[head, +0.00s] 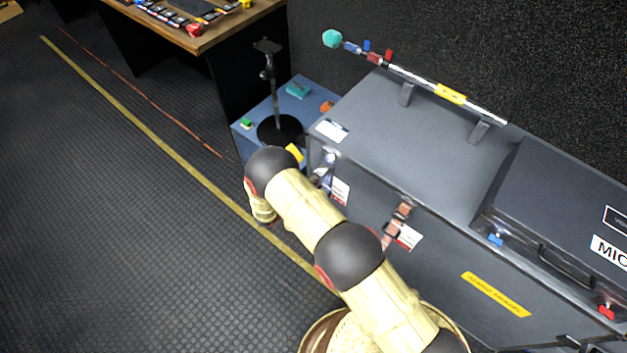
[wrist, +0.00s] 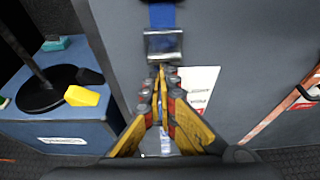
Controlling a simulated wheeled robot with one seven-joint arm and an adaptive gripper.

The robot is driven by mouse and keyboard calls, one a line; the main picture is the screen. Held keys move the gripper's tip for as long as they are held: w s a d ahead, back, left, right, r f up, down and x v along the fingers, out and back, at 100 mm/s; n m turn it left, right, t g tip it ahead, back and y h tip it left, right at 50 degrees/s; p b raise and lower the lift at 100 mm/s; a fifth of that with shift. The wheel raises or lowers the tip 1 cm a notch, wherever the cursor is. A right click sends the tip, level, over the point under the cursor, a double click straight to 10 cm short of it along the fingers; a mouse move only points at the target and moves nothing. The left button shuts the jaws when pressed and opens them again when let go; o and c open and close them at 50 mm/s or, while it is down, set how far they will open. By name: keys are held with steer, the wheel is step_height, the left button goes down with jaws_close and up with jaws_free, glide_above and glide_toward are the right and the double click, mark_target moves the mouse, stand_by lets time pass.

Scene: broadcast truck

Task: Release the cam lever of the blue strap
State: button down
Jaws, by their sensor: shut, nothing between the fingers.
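The blue strap (wrist: 161,15) hangs down the front of the grey case at the top of the wrist view and enters a metal cam buckle (wrist: 163,42). In the head view the buckle (head: 329,158) shows near the case's left end, partly behind my arm. I cannot make out whether its lever is up or flat. My gripper (wrist: 160,74) is shut and empty, its yellow fingertips together just below the buckle in the wrist view. Whether they touch it is unclear. A pale bluish piece shows between the fingers lower down. My arm hides the gripper in the head view.
An orange strap (head: 392,234) with its own buckle is to the right on the grey case (head: 400,130). A blue box (wrist: 35,126) at left carries a black stand (head: 275,90) and a yellow wedge (wrist: 82,96). Open floor lies left.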

mark_target(318, 171)
steer(key=shift+r, duration=0.25)
steer(key=shift+r+g+y+p, duration=0.1)
steer(key=shift+g+y+p, duration=0.2)
steer(key=shift+g+p, duration=0.1)
step_height(318, 171, up, 5)
steer(key=g+y+p, duration=0.4)
steer(key=g+p, duration=0.1)
steer(key=p, duration=0.1)
steer(key=shift+d+p, duration=0.1)
steer(key=shift+p, duration=0.3)
steer(key=shift+w+d+r, duration=0.1)
steer(key=shift+w+r, duration=0.15)
